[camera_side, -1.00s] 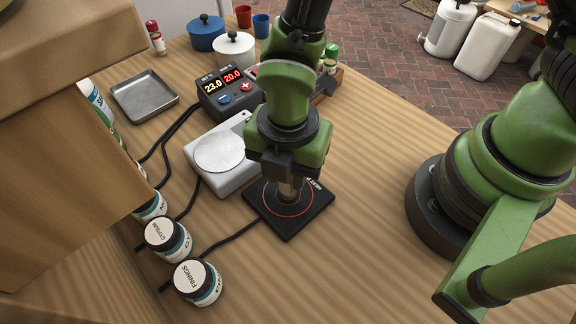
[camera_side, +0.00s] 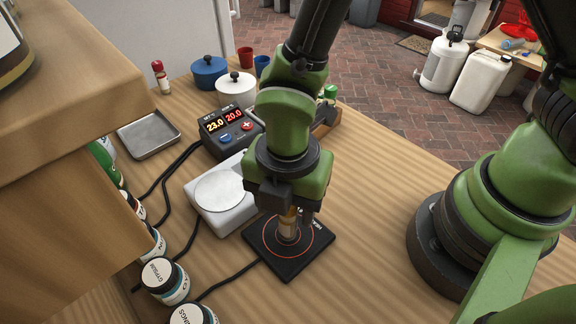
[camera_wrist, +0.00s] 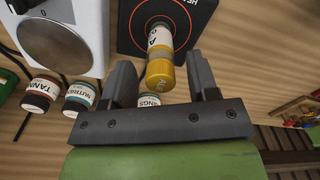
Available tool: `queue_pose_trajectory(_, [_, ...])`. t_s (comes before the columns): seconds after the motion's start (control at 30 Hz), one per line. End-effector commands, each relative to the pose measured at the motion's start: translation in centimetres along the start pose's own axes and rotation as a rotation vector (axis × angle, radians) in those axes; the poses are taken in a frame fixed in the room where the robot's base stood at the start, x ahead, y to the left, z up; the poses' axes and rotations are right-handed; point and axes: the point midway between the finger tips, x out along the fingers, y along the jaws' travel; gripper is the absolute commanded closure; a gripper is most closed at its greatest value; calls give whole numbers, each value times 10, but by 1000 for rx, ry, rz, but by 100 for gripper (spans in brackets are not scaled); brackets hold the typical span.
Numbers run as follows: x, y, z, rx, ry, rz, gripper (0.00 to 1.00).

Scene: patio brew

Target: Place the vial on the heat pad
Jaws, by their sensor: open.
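The vial (camera_wrist: 160,58) has a yellow cap and a white label. It stands on the black heat pad (camera_wrist: 200,12), inside the pad's red ring, in the wrist view. In the side view the vial (camera_side: 288,226) shows just under my gripper (camera_side: 290,212), on the heat pad (camera_side: 312,262). My gripper is open, and in the wrist view its two fingers (camera_wrist: 163,82) are spread to either side of the vial's cap with gaps between. The vial's far side is hidden.
A white scale (camera_side: 222,195) stands left of the pad, with a controller (camera_side: 228,130) showing 23.0 and 20.0 behind it. Several labelled jars (camera_side: 165,280) line the left edge by a wooden cabinet (camera_side: 70,190). The table right of the pad is clear.

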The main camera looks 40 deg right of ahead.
Motion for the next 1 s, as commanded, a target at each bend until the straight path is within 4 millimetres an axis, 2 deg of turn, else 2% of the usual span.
queue_pose_trajectory(0.2, [-49, 1, 0, 1, 3, 8, 46])
queue_pose_trajectory(0.4, [-84, 1, 0, -1, 2, 5, 46])
queue_pose_trajectory(0.53, [-96, 0, 0, 0, 1, 2, 46])
queue_pose_trajectory(0.77, [-103, -1, 2, 24, 4, 6, 46])
queue_pose_trajectory(0.87, [-118, -2, 13, 160, 23, 41, 46])
queue_pose_trajectory(0.97, [-146, -11, 36, 444, 68, 108, 46])
queue_pose_trajectory(1.0, [-159, -17, 46, 592, 96, 140, 46])
